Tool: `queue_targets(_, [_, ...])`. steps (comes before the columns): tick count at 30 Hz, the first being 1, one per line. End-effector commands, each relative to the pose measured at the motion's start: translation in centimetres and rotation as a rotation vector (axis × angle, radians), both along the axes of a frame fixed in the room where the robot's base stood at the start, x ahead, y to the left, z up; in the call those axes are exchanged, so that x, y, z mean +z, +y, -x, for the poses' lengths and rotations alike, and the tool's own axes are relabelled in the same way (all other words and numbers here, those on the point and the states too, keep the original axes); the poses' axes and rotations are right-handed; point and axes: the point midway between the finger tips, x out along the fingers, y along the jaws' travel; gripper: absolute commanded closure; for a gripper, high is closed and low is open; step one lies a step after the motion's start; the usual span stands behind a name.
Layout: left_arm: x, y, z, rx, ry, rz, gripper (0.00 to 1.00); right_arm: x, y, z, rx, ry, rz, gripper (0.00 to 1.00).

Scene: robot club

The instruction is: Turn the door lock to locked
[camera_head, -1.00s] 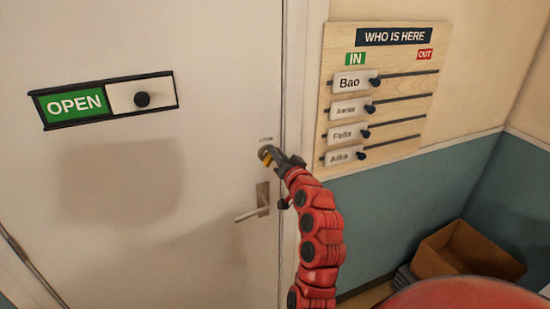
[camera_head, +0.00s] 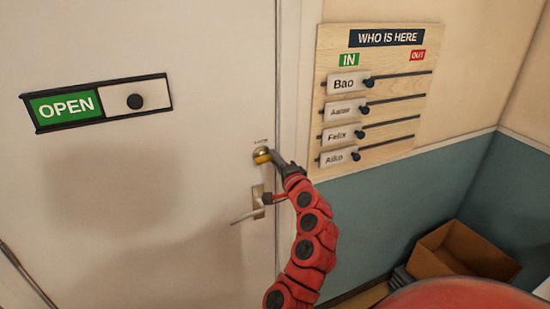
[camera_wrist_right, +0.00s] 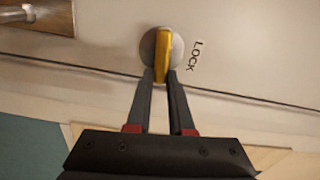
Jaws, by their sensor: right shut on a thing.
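The door lock is a round silver disc (camera_wrist_right: 149,45) with a yellow thumb-turn (camera_wrist_right: 163,50) across it, beside the printed word LOCK (camera_wrist_right: 196,56). In the head view the yellow thumb-turn (camera_head: 263,159) is above the door handle, near the door's right edge, and lies about crosswise. My right gripper (camera_head: 271,157) reaches it from the right. In the wrist view the right gripper's two fingertips (camera_wrist_right: 160,77) are shut on the near end of the thumb-turn, one on each side. My left gripper is not in view.
A lever handle (camera_head: 249,213) sits just below the lock, close under my right wrist. An OPEN slider sign (camera_head: 66,106) is on the door. A name board (camera_head: 379,50) hangs right of the frame. A cardboard box (camera_head: 458,255) stands at lower right.

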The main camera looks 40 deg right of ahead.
Motion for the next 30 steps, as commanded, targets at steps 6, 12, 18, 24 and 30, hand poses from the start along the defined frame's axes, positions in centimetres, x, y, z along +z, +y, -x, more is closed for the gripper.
queue_targets(6, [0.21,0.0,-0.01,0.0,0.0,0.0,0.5,-0.12,-0.12,0.05,-0.003,-0.023,-0.084,1.0])
queue_targets(12, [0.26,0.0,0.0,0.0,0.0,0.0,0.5,-0.23,-0.16,0.06,-0.004,-0.03,-0.117,1.0])
queue_targets(18, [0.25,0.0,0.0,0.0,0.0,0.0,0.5,-0.27,-0.15,0.05,-0.003,-0.031,-0.124,1.0])
queue_targets(24, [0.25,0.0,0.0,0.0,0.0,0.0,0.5,-0.31,-0.12,0.04,-0.003,-0.031,-0.124,1.0])
queue_targets(30, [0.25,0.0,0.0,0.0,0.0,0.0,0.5,-0.32,-0.08,0.02,-0.002,-0.03,-0.124,0.5])
